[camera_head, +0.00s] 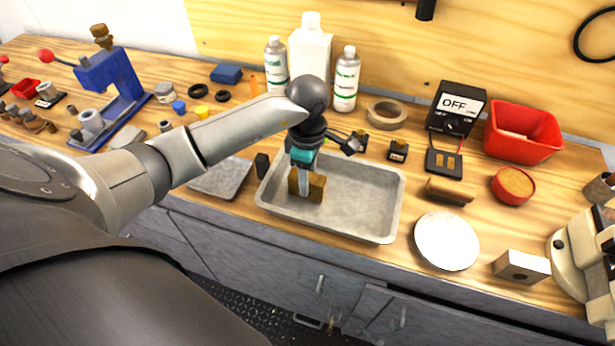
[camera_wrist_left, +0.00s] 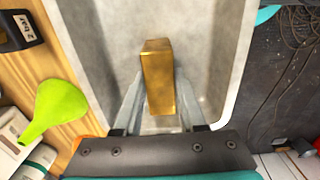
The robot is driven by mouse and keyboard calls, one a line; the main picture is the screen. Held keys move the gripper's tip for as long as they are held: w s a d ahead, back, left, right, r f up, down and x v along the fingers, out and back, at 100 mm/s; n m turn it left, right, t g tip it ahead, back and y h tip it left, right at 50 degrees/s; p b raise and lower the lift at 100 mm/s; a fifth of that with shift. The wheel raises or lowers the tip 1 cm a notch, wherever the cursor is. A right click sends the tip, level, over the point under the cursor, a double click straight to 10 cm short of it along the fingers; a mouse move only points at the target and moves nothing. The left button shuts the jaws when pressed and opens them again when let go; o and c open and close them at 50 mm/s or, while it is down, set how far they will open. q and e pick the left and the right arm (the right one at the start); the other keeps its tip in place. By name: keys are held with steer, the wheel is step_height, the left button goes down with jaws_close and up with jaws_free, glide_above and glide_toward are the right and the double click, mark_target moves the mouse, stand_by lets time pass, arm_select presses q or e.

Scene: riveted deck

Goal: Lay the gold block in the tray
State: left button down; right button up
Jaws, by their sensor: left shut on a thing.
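The gold block (camera_head: 316,187) is between the fingers of my left gripper (camera_head: 305,184), inside the outline of the grey metal tray (camera_head: 367,204). In the left wrist view the gold block (camera_wrist_left: 158,78) stands out between the two fingers of my left gripper (camera_wrist_left: 158,98), which are shut on it. The tray (camera_wrist_left: 207,40) lies behind it there. I cannot tell whether the block touches the tray floor. My right gripper is not in view.
A white disc (camera_head: 447,241) and a metal block (camera_head: 522,266) lie right of the tray. A flat grey plate (camera_head: 220,178) lies left of it. Bottles (camera_head: 346,78) stand behind. A lime-green funnel (camera_wrist_left: 48,107) shows in the wrist view. The bench's front edge runs close before the tray.

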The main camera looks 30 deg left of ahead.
arm_select(q)
steer(key=shift+f, duration=0.15)
steer(key=shift+c, duration=2.4)
jaws_free()
steer(key=shift+r, duration=0.2)
step_height(320, 180, up, 12)
steer(key=shift+p, duration=0.45)
